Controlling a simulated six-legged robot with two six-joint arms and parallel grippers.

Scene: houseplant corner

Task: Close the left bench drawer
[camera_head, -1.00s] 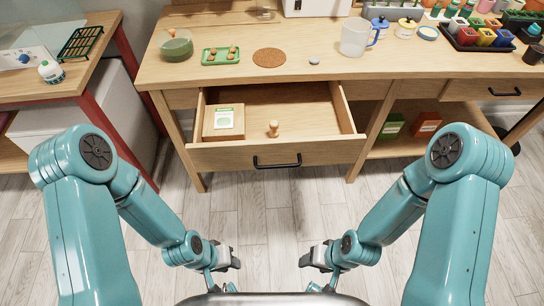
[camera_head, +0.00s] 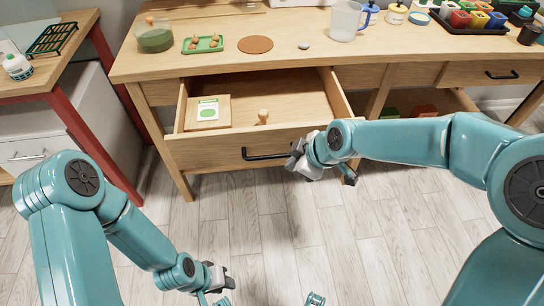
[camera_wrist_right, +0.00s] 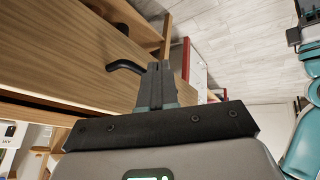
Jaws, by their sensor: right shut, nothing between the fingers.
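The left bench drawer (camera_head: 208,155) is pulled open, its wooden front facing me with a black bar handle (camera_head: 262,154). Inside lie a wooden box with a seed packet (camera_head: 208,110) and a small wooden peg-like piece (camera_head: 263,116). My right gripper (camera_head: 297,153) is by the right end of the handle. In the right wrist view its fingers (camera_wrist_right: 160,75) are shut and empty, beside the handle (camera_wrist_right: 124,66) and the drawer front (camera_wrist_right: 65,50); I cannot tell whether they touch it. My left gripper (camera_head: 223,277) is low over the floor, apart from the drawer; its fingers are too small to judge.
The bench top (camera_head: 220,64) holds a green-filled jar (camera_head: 155,38), a green tray (camera_head: 202,44), a cork mat (camera_head: 255,44) and a clear jug (camera_head: 345,20). A closed right drawer (camera_head: 480,75) is beyond my right arm. A red-legged side table (camera_head: 75,130) stands left. The floor ahead is clear.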

